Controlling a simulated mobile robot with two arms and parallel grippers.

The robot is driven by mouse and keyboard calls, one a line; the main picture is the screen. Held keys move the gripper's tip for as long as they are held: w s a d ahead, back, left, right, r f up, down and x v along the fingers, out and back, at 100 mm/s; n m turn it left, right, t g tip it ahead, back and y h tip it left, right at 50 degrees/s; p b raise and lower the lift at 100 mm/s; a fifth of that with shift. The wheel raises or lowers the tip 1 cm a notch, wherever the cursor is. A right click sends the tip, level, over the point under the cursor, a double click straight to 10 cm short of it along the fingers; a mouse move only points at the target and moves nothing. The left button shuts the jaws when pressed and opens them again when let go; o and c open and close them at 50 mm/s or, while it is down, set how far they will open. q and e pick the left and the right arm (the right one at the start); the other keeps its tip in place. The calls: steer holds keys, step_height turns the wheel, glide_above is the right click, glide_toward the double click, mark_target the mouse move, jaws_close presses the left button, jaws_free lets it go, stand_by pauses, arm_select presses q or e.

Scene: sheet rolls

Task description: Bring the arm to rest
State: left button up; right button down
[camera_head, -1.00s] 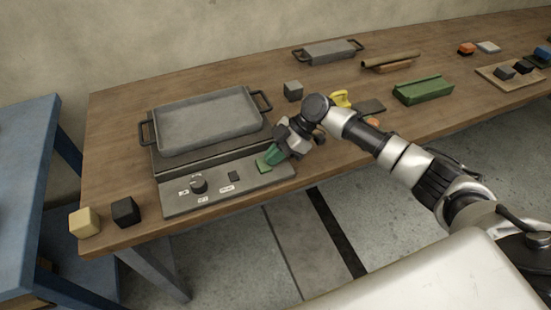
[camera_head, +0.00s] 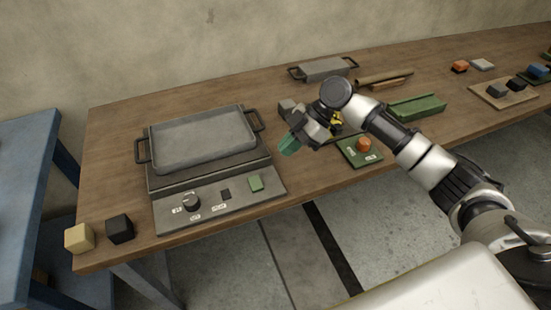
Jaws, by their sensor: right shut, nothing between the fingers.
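My right arm reaches in from the right of the head view. Its gripper (camera_head: 289,145), with green fingertips, is shut and empty. It hangs above the wooden table, to the right of the grey hot plate unit (camera_head: 165,217) and apart from it. The unit's front panel carries a black knob (camera_head: 191,203), a dark square (camera_head: 225,194) and a green square button (camera_head: 255,183). A grey tray with two handles (camera_head: 203,140) sits on the unit. My left gripper is not in view.
A green panel with an orange button (camera_head: 364,144) lies under my right forearm. Behind are a small grey tray (camera_head: 325,69) and a green holder (camera_head: 418,106). A yellow cube (camera_head: 79,238) and a black cube (camera_head: 120,229) stand at the table's left front corner.

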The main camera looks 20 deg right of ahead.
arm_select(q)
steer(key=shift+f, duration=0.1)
arm_select(e)
steer(key=shift+v, duration=1)
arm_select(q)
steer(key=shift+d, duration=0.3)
arm_select(e)
steer(key=shift+s+d, duration=0.15)
steer(key=shift+s, duration=0.05)
